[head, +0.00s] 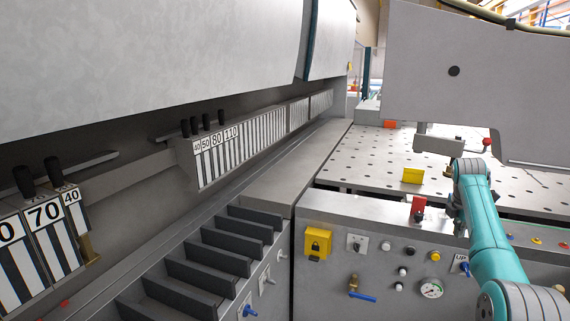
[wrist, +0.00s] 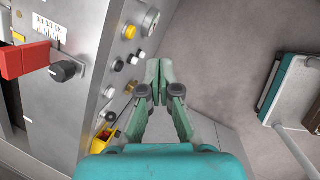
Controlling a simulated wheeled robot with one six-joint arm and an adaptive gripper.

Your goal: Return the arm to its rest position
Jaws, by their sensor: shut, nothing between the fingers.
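My gripper (wrist: 159,78) is shut and empty in the wrist view, its two green fingers together. It is in the air beside the machine's control panel (wrist: 92,45), which runs down the left of that view. In the head view my teal arm stands at the right, in front of the panel face (head: 330,272). The gripper end there is small and partly hidden by the arm, near the panel's top edge. I see no contact between the fingers and the panel.
The perforated table (head: 375,155) and labelled bending tools (head: 215,160) lie beyond.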

